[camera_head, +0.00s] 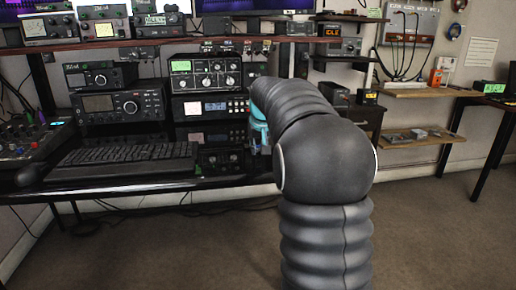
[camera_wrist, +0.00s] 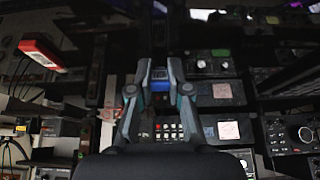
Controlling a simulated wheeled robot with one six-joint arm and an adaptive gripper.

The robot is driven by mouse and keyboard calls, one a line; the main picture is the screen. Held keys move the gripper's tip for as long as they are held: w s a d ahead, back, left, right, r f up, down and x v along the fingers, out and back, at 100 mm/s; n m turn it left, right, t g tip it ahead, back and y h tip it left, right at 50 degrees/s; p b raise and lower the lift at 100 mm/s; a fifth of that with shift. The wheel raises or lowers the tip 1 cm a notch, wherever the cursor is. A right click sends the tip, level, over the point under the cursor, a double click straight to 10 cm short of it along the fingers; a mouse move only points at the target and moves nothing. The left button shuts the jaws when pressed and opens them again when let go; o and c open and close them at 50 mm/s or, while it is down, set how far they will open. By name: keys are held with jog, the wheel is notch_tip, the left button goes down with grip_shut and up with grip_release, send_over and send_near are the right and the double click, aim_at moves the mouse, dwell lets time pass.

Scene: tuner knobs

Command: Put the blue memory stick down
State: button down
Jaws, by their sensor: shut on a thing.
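My gripper (camera_wrist: 160,68) is shut on the blue memory stick (camera_wrist: 160,85), a small blue piece between the two fingers in the wrist view. Only a little of the stick shows there. In the head view my arm covers most of the gripper; a teal part of the gripper (camera_head: 259,133) shows at the right end of the radio desk, in front of the equipment. The stick cannot be made out in the head view. Whether it touches any surface cannot be told.
The black desk (camera_head: 120,183) bears a keyboard (camera_head: 125,152), a mixer (camera_head: 28,135) and stacked radios (camera_head: 122,105). A shelf of meters and monitors runs above. To the right are wall shelves, one a wooden shelf (camera_head: 425,92), and open floor (camera_head: 430,230).

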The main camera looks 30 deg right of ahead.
jog(key=shift+f, duration=0.1)
jog(key=c, duration=1.1)
grip_release()
jog(key=shift+r, duration=0.2)
jog(key=v, duration=1.1)
jog(key=s+a, duration=0.6)
jog(key=s+a+f+n, duration=0.1)
jog(key=s+a+f, duration=0.3)
jog(key=s, duration=0.4)
jog(key=s+a+f+n+y, duration=0.1)
jog(key=s+a+f, duration=0.3)
jog(key=s+f, duration=0.3)
jog(key=s+a+f+n, duration=0.1)
jog(key=s+a+f, duration=0.3)
jog(key=s, duration=0.7)
jog(key=shift+s+a+f+y, duration=0.15)
jog(key=shift+a+f+y, duration=0.2)
jog(key=shift+f, duration=0.55)
